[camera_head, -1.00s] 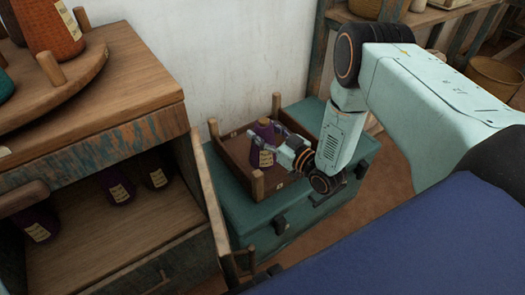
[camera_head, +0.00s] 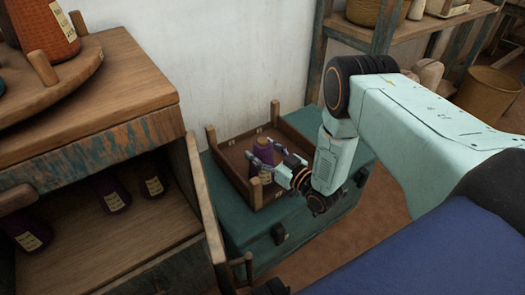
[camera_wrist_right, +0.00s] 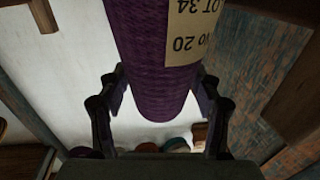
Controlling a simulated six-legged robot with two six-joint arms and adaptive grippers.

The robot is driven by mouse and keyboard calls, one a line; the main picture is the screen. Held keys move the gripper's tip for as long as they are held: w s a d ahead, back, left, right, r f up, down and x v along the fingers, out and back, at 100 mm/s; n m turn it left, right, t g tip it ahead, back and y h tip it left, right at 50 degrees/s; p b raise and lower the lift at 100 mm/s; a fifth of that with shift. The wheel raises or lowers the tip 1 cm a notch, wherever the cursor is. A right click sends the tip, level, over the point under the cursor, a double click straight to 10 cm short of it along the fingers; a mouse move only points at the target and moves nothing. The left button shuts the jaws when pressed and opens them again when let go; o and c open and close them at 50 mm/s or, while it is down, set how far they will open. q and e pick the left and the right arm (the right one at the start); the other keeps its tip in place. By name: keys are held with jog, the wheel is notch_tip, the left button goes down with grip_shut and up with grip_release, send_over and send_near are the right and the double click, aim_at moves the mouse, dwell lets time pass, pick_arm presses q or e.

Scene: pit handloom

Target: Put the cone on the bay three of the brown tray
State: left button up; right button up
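The cone (camera_head: 262,160) is purple with a cream label and stands about upright inside the brown tray (camera_head: 228,172). My right gripper (camera_head: 261,158) reaches in from the right with a finger on each side of the cone. In the right wrist view the cone (camera_wrist_right: 150,60) fills the space between the fingers (camera_wrist_right: 160,98), whose pads appear to lie against its sides. Whether its base touches the tray floor is hidden. The tray has corner posts and small number tags too small to read, so I cannot tell which bay is below.
The tray sits on a teal chest (camera_head: 300,212) against the white wall. A wooden cabinet (camera_head: 110,80) stands close on the left, with several dark cones inside and an orange cone (camera_head: 45,25) on top. A shelf (camera_head: 420,28) and a basket (camera_head: 490,97) are at right.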

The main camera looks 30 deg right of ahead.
jog(key=shift+o, duration=0.8)
jog(key=shift+r, duration=0.25)
jog(key=p+v, duration=0.4)
jog(key=v, duration=0.8)
jog(key=shift+o, duration=0.3)
jog(key=shift+f, duration=0.1)
